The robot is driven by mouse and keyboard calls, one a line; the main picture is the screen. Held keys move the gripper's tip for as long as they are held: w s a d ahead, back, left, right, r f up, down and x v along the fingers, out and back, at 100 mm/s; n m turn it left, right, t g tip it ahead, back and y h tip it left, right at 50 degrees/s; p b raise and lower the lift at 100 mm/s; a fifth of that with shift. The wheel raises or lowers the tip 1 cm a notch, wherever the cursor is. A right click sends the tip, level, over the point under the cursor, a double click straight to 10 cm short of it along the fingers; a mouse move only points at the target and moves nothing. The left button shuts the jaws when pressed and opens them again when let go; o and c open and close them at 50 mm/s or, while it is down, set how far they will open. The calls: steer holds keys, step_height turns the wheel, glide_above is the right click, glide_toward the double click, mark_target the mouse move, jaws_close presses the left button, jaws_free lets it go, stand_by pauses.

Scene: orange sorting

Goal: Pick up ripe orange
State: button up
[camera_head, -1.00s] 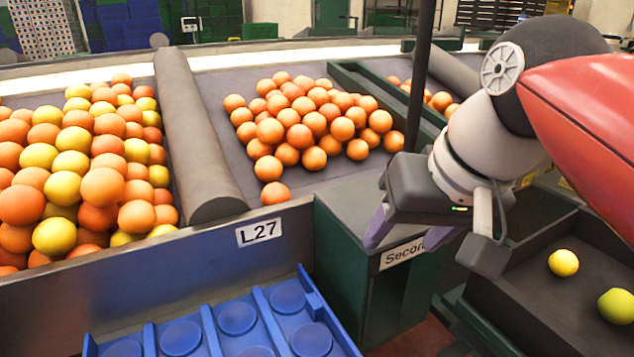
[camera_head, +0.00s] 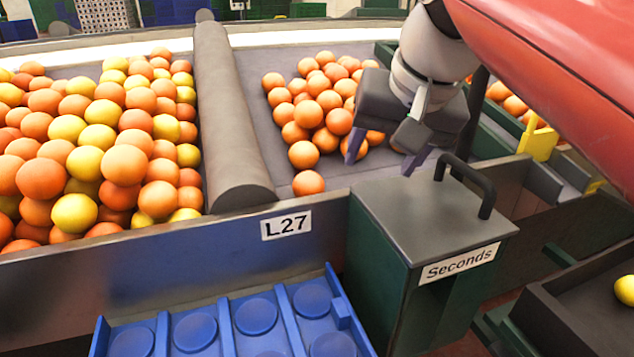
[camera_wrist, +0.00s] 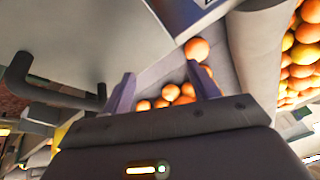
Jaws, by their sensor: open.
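A heap of ripe oranges (camera_head: 322,105) lies on the grey belt section right of the roller, partly hidden behind my arm. One ripe orange (camera_head: 308,183) sits alone at the front edge of this section; in the wrist view a lone orange (camera_wrist: 197,48) shows above the finger gap. My gripper (camera_head: 383,158) is open and empty, over the right front part of the heap, fingers pointing down. In the wrist view my gripper (camera_wrist: 163,90) has its fingers apart, with several oranges beyond them.
Mixed orange and yellow fruit (camera_head: 95,150) fills the left section behind a grey roller (camera_head: 228,120). A green "Seconds" box (camera_head: 430,222) with a black handle stands close below my gripper. A blue tray (camera_head: 235,325) is at the front. A dark bin (camera_head: 580,310) is at right.

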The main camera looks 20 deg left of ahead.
steer(key=w+a+f, duration=0.1)
steer(key=w+a, duration=0.2)
steer(key=a, duration=0.3)
glide_above(312, 178)
steer(key=s+d, duration=0.2)
steer(key=f, duration=0.2)
steer(key=shift+m, duration=0.3)
steer(key=b+x, duration=0.2)
steer(key=x, duration=0.5)
steer(key=shift+a+f, duration=0.2)
steer(key=shift+f, duration=0.15)
steer(key=c, duration=0.8)
steer(key=shift+r, duration=0.1)
step_height(312, 178, up, 20)
steer(key=p, duration=0.6)
